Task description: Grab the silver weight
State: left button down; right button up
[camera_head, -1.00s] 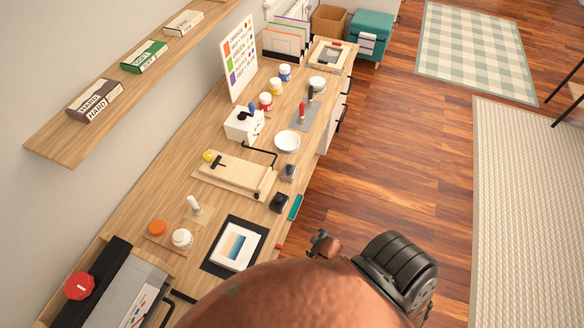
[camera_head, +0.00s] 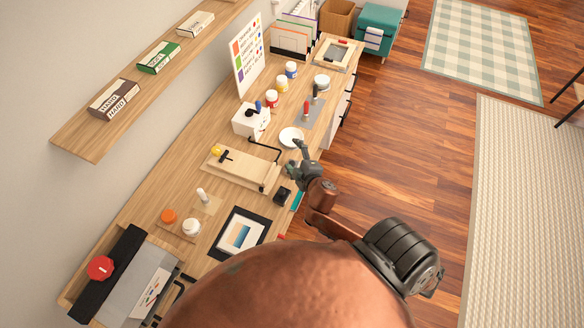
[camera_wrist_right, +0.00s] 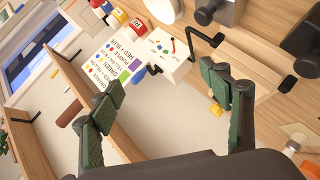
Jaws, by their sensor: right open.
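The silver weight (camera_wrist_right: 232,12), a grey block with a dark knob, shows at the top of the right wrist view, cut by the frame edge. In the head view my right gripper hides most or all of it. A second, black weight (camera_head: 282,195) sits nearer on the desk; it also shows at the right edge of the wrist view (camera_wrist_right: 303,45). My right gripper (camera_head: 294,157) is open over the desk's right edge, beside the wooden board. In the wrist view its fingers (camera_wrist_right: 163,85) are spread with nothing between them. My left gripper is not in view.
The wooden board (camera_head: 240,169) with a clamp and a white box (camera_head: 251,120) with a crank stand left of the gripper. A white bowl (camera_head: 291,134) is just beyond it. Paint jars (camera_head: 271,98) stand farther back. Open floor (camera_head: 390,170) lies right.

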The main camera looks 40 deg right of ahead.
aim_at(294, 166)
jog(key=w+a+r+n+t+y, duration=0.1)
jog(key=w+a+r+n+y, duration=0.4)
jog(key=n, duration=0.4)
jog(key=w+a+r+n+t+y, duration=0.1)
jog(key=w+a+r+n+y, duration=0.3)
jog(key=a+n, duration=0.4)
jog(key=s+d+f+n+g, duration=0.1)
jog(key=f+n+g, duration=0.1)
jog(key=f+n, duration=0.1)
jog(key=s+d+f+n+g, duration=0.2)
jog(key=f+n, duration=0.2)
jog(key=n, duration=0.1)
jog(key=s+d+f+n+g+y, duration=0.1)
jog(key=f+n+g, duration=0.2)
jog(key=n, duration=0.1)
jog(key=shift+s+d+f+n+p, duration=0.15)
jog(key=shift+f+n+p, duration=0.1)
jog(key=shift+n+p, duration=0.15)
jog(key=s+d+f+n+g+h, duration=0.2)
jog(key=d, duration=0.4)
jog(key=s+d+f+n+g+h, duration=0.1)
jog(key=s+d+f+g+h, duration=0.1)
jog(key=d, duration=0.5)
jog(key=x, duration=0.4)
jog(key=p+x, duration=0.1)
jog(key=x, duration=0.3)
jog(key=shift+s+a, duration=0.2)
jog(key=shift+r, duration=0.1)
